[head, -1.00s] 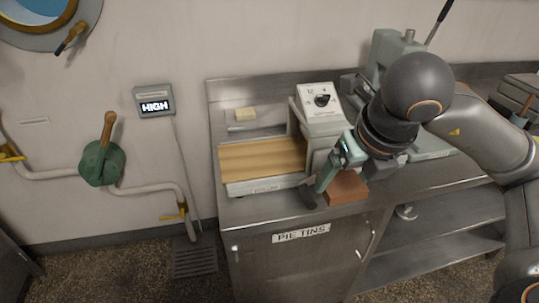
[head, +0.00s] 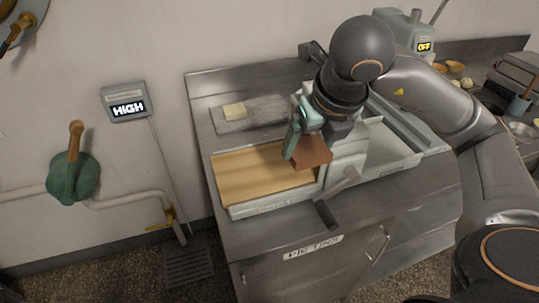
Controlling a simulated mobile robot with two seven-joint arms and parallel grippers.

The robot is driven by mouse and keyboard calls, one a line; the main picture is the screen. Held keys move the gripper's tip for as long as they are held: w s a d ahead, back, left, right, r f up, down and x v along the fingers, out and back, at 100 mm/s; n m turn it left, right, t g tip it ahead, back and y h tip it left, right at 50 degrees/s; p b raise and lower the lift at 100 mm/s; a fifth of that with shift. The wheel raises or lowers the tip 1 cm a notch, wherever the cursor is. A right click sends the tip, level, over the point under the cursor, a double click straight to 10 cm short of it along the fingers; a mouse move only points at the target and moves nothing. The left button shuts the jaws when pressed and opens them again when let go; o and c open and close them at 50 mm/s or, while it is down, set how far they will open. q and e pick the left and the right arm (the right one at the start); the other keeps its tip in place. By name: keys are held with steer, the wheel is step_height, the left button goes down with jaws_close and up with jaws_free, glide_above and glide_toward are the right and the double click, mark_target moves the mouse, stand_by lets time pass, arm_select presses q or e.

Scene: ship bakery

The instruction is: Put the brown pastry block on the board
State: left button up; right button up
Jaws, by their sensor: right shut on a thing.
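The brown pastry block (head: 311,152) is in my right gripper (head: 304,148), which is shut on it. The block shows at the right end of the wooden board (head: 250,173), beside the machine's upright housing. It appears to be held just above the board, but I cannot tell whether it touches it. The gripper hides part of the block. The board lies flat in the pale tray of the machine and is bare on its left part. My left gripper is not in view.
The pale machine (head: 347,170) has a housing and handle close to the block's right. A grey slab (head: 262,118) with a pale yellow block (head: 234,111) lies behind the board. A scale-like machine reading OFF (head: 424,47) and small bowls (head: 455,66) stand farther right.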

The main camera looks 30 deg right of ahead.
steer(key=w+f+p, duration=0.1)
steer(key=w+f, duration=0.2)
steer(key=w, duration=0.3)
glide_toward(272, 162)
steer(key=shift+w+d+f, duration=0.25)
steer(key=shift+w+f, duration=0.5)
steer(key=shift+f, duration=0.05)
steer(key=x, duration=0.1)
steer(key=p+x, duration=0.1)
steer(key=x, duration=0.1)
steer(key=shift+a+f, duration=0.1)
steer(key=shift+f, duration=0.5)
steer(key=shift+f, duration=0.1)
steer(key=o, duration=1.2)
steer(key=shift+c, duration=0.2)
